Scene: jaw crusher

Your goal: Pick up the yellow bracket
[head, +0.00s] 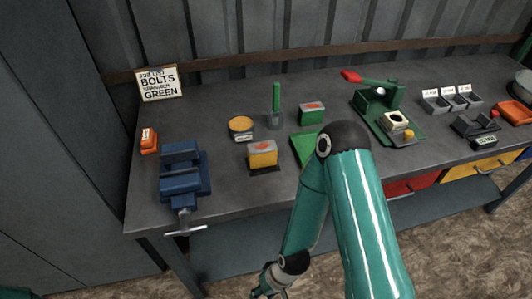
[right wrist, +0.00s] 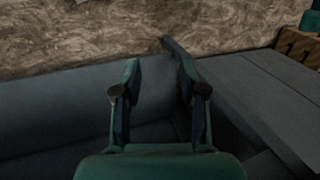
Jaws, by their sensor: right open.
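I cannot pick out a yellow bracket for certain in either view. A yellow box with a red mark on top (head: 262,154) stands on a dark pad near the bench's front edge in the head view. My right gripper (head: 265,286) is low in the head view, below the bench top and in front of it, partly cut off by the picture's bottom edge. In the right wrist view the right gripper (right wrist: 160,72) is open, with nothing between its fingers. My left gripper is not in view.
The grey bench (head: 225,195) carries a blue vise (head: 182,172), a round tan-topped dish (head: 240,124), a green box (head: 312,112), a green lever press (head: 375,100) and small grey bins (head: 450,102). My right arm hides part of a green tray (head: 303,146). A sign (head: 157,83) stands at the back left.

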